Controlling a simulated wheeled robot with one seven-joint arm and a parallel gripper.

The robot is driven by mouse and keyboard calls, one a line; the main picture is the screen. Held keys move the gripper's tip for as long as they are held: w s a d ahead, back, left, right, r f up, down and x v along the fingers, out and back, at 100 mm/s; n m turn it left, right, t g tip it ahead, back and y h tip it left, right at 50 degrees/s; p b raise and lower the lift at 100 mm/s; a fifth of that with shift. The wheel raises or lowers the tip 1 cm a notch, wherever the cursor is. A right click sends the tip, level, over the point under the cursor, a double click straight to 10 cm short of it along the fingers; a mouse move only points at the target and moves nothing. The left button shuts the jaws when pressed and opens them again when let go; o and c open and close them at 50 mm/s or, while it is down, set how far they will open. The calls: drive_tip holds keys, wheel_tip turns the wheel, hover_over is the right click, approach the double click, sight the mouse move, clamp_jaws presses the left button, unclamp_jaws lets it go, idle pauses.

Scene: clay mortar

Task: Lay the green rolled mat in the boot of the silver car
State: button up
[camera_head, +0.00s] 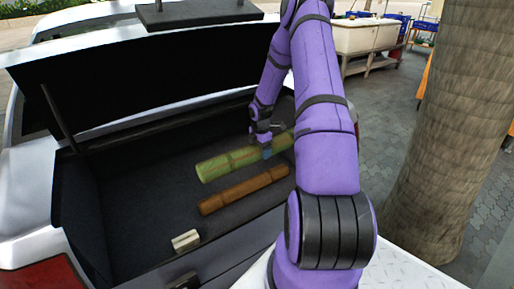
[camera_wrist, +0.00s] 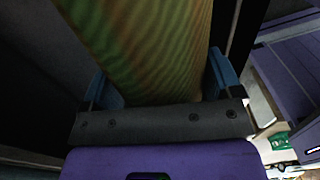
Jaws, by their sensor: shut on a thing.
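The green rolled mat (camera_head: 218,167) is inside the open boot of the silver car (camera_head: 28,217), lying lengthwise across it behind a brown roll. My gripper (camera_head: 266,151) is over the middle of the mat, with its fingers around it. In the wrist view the green mat (camera_wrist: 150,45) fills the space between the two blue fingertips (camera_wrist: 165,85). My gripper is shut on it. My arm hides part of the mat's right end. Whether the mat touches the boot floor (camera_head: 140,200) is hard to tell.
A brown roll (camera_head: 243,189) lies in front of the mat, and a small cream block (camera_head: 185,241) lies near the boot's front edge. The raised lid (camera_head: 130,75) stands above the boot. A tree trunk (camera_head: 440,120) is at the right. The boot's left floor is clear.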

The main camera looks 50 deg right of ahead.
wheel_tip(320, 180, down, 33)
drive_tip(key=shift+r, duration=0.15)
idle(1.7)
drive_tip(key=o, duration=1.1)
drive_tip(key=shift+r, duration=0.1)
wheel_tip(320, 180, up, 11)
drive_tip(key=shift+f, duration=0.2)
drive_tip(key=shift+a, duration=0.1)
